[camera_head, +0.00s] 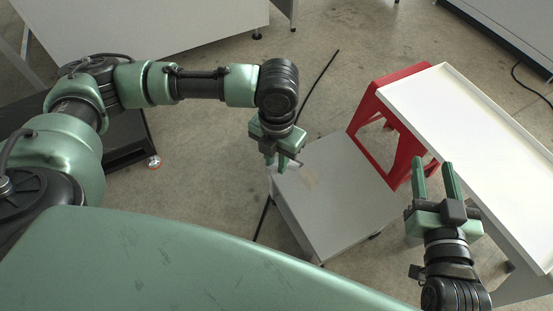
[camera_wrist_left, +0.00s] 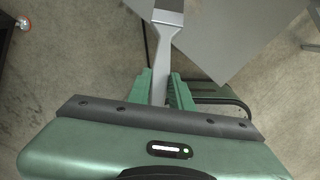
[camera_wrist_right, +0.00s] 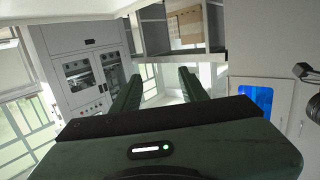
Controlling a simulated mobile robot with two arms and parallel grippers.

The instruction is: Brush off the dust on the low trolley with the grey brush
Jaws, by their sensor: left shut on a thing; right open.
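The low trolley (camera_head: 335,205) has a flat grey top and stands on the floor in the middle of the head view. A small tan dust patch (camera_head: 308,179) lies near its far left part. My left gripper (camera_head: 283,166) is over the trolley's far left corner, shut on the grey brush. In the left wrist view the brush (camera_wrist_left: 161,62) has its handle between the fingers, and its head points to the top edge. The trolley top (camera_wrist_left: 225,40) shows beside it. I cannot tell whether the brush touches the trolley. My right gripper (camera_head: 434,165) is open and empty, right of the trolley.
A red stool (camera_head: 396,128) stands behind the trolley, on its right. A white-topped table (camera_head: 470,120) runs along the right. A black cable (camera_head: 322,75) lies on the floor. Bare floor (camera_head: 200,190) lies left of the trolley.

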